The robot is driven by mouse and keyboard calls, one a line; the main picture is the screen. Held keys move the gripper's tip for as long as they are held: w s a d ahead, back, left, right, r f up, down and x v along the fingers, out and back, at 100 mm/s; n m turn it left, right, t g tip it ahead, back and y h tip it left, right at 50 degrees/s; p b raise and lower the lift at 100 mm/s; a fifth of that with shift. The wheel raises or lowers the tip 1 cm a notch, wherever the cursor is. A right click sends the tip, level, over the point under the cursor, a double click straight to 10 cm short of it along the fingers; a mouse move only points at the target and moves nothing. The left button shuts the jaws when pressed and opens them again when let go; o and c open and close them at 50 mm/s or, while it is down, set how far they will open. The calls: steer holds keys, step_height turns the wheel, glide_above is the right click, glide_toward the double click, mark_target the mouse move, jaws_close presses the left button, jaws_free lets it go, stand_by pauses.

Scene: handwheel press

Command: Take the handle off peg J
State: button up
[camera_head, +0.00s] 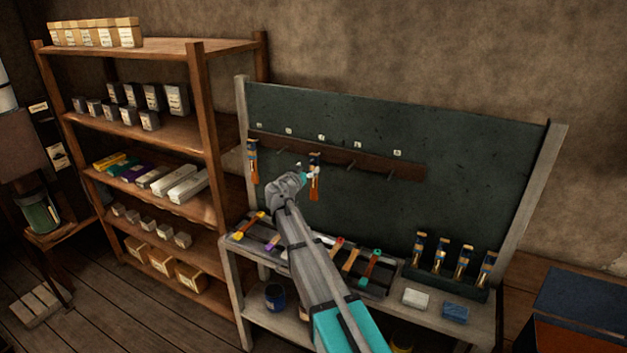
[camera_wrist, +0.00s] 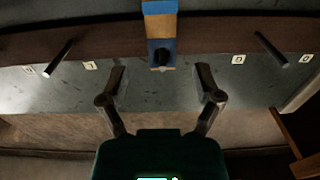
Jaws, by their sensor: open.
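A handle (camera_head: 314,178) with blue and orange-brown parts hangs from a peg on the board's brown rail, in front of my gripper. In the wrist view the same handle (camera_wrist: 160,24) hangs near the top centre, with the dark peg end (camera_wrist: 161,57) showing at it. My gripper (camera_wrist: 162,82) is open and empty, its two fingers apart on either side of the handle's line, not closed on it. In the head view my gripper (camera_head: 304,173) is beside the handle. The peg labels are too small to read surely.
Another handle (camera_head: 252,162) hangs at the rail's left end. Bare pegs stand left (camera_wrist: 57,58) and right (camera_wrist: 271,49) of the near handle. Below are a tray of coloured tools (camera_head: 372,268) and a rack of upright handles (camera_head: 440,278). A shelf unit (camera_head: 195,110) stands left.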

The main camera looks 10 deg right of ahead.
mark_target(314, 157)
steer(key=shift+w+d, duration=0.15)
steer(key=shift+w, duration=0.05)
steer(key=shift+w, duration=0.1)
steer(key=shift+r+x, duration=0.15)
steer(key=shift+x, duration=1.1)
steer(key=shift+r+x, duration=0.15)
steer(key=shift+x, duration=1.1)
steer(key=shift+w, duration=0.1)
steer(key=shift+c, duration=0.3)
jaws_close()
